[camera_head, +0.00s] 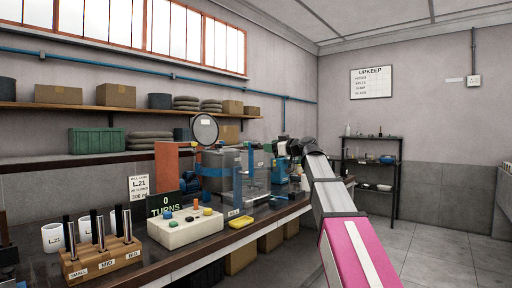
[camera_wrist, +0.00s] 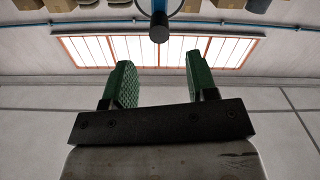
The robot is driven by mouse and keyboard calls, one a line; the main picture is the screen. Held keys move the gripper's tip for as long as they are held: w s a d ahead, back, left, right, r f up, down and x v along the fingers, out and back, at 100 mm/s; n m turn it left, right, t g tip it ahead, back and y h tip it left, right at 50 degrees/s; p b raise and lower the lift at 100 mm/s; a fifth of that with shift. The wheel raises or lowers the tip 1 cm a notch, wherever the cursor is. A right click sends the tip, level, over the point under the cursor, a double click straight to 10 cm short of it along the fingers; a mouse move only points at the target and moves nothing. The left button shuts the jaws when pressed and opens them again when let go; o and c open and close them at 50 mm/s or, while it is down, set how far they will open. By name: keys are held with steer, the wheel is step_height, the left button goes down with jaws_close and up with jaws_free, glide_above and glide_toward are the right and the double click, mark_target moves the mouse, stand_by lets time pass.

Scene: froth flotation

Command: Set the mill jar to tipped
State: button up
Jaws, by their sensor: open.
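A grey jar-like body (camera_head: 221,160) with a blue band sits behind the bench's front row, near a small label that seems to read MILL (camera_head: 234,212); I take it for the mill jar. It appears upright, though equipment partly hides it. My gripper (camera_wrist: 158,78) is open and empty in the wrist view, its two green ridged fingers wide apart. A dark round knob on a stem (camera_wrist: 159,27) shows beyond the fingers, apart from them; I cannot tell what it belongs to. In the head view my arm's dark end (camera_head: 298,148) is right of the jar, with the fingers unclear.
A pale control box (camera_head: 185,228) with coloured buttons, a TURNS display (camera_head: 165,203), a wooden rack (camera_head: 101,259), white cups (camera_head: 52,236) and a yellow dish (camera_head: 242,222) crowd the bench. A shelf rack (camera_head: 371,138) stands at the back right. The floor at right is clear.

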mark_target(256, 145)
steer(key=x, duration=0.9)
steer(key=shift+w, duration=0.1)
jaws_close()
